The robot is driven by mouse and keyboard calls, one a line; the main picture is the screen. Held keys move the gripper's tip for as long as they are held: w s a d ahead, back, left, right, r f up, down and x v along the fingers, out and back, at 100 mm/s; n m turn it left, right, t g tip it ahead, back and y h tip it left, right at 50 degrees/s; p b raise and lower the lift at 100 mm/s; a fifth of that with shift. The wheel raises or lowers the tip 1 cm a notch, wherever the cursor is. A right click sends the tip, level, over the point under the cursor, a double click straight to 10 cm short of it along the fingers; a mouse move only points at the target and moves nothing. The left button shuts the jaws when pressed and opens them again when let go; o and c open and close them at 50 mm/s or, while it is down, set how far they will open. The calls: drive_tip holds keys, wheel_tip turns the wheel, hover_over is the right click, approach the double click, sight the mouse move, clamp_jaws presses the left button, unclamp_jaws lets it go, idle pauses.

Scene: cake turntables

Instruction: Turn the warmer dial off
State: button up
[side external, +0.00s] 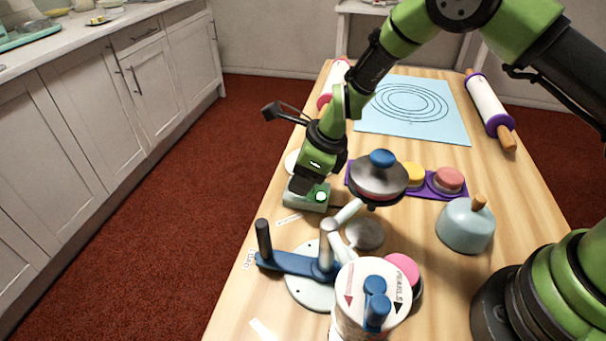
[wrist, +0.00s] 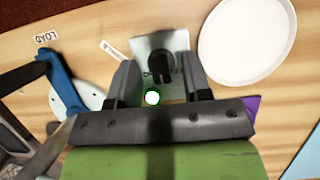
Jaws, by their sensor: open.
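The warmer is a small pale green-grey box (side external: 306,198) on the table's left side, below my gripper. In the wrist view its top plate (wrist: 146,46) carries a black dial (wrist: 161,68) with printed marks around it, too small to read. A lit green-white lamp (wrist: 152,97) glows beside the dial. My gripper (wrist: 161,82) is open and empty, with one finger on either side of the dial. I cannot tell whether a finger touches it. In the side view my gripper (side external: 304,186) points down and hides the dial.
A blue-armed turntable (side external: 300,264) stands in front of the warmer. A lidded pan with a blue knob (side external: 378,177), a purple tray (side external: 433,191), a pale blue dome (side external: 465,228) and a pearls canister (side external: 371,300) stand to the right. A white disc (wrist: 240,42) lies beside the warmer.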

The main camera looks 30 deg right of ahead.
drive_tip(key=shift+f, duration=0.15)
drive_tip(key=shift+c, duration=0.4)
clamp_jaws()
drive_tip(key=n+g, duration=0.1)
drive_tip(key=n, duration=0.2)
drive_tip(key=n+g+y, duration=0.1)
drive_tip(key=n, duration=0.1)
drive_tip(key=shift+w+n, duration=0.15)
drive_tip(key=shift+n, duration=0.25)
drive_tip(key=n+g, duration=0.1)
drive_tip(key=n, duration=0.2)
drive_tip(key=n+g, duration=0.1)
drive_tip(key=n, duration=0.2)
drive_tip(key=shift+f, duration=0.1)
drive_tip(key=shift+d, duration=0.1)
